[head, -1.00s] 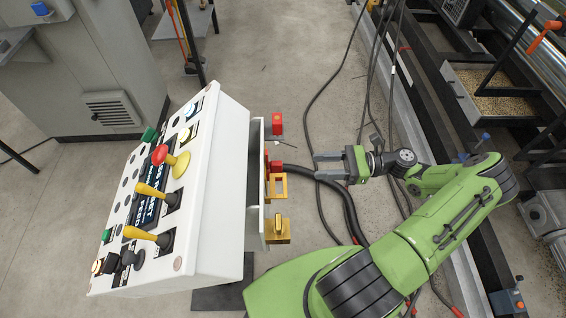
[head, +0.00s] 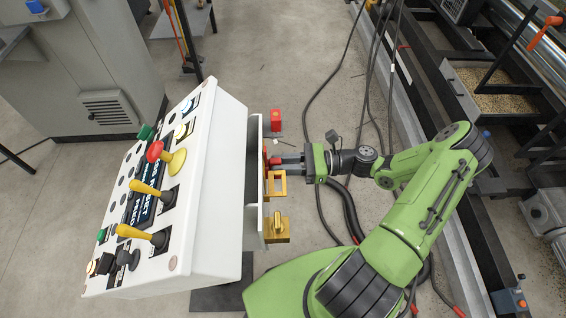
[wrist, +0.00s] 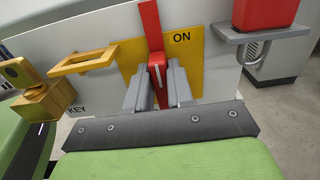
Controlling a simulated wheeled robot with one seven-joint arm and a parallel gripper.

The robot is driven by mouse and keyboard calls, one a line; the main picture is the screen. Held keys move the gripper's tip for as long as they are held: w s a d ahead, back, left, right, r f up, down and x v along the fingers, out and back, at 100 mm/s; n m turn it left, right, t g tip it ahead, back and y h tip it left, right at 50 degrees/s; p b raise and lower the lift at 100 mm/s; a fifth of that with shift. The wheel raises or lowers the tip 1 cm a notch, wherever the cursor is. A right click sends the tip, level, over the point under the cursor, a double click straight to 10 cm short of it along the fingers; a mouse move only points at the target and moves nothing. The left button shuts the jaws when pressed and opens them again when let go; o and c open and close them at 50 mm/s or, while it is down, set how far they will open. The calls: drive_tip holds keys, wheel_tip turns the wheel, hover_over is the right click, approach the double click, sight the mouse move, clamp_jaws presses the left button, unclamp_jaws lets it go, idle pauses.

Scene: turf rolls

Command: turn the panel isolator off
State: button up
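The panel isolator has a red handle (wrist: 157,72) with a white line, on a yellow plate (wrist: 188,52) marked ON. A red strip rises above the handle in the wrist view. In the head view the red handle (head: 274,162) is on the right side of the white console. My gripper (wrist: 158,88) has a grey finger on each side of the handle. The fingers are close against it and appear shut on it. In the head view my gripper (head: 280,162) reaches the console side from the right. The fingers hide the handle's lower part.
A yellow bracket (wrist: 84,60) and a brass key block (wrist: 42,102) by the KEY label are left of the isolator. A red block (wrist: 264,12) on a grey bracket is at right.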

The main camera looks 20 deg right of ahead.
clamp_jaws()
drive_tip(key=shift+s+n, duration=0.1)
drive_tip(key=shift+n, duration=0.2)
drive_tip(key=n, duration=0.4)
drive_tip(key=s+f+n, duration=0.1)
drive_tip(key=n, duration=0.7)
drive_tip(key=shift+s+a+f+n+b, duration=0.2)
drive_tip(key=shift+s+a+n+b, duration=0.1)
drive_tip(key=shift+n, duration=0.1)
drive_tip(key=shift+f+n+b, duration=0.15)
drive_tip(key=shift+n+b, duration=0.3)
drive_tip(key=shift+n, duration=0.65)
drive_tip(key=shift+f+n+b, duration=0.15)
drive_tip(key=shift+n+b, duration=0.3)
drive_tip(key=shift+n, duration=0.65)
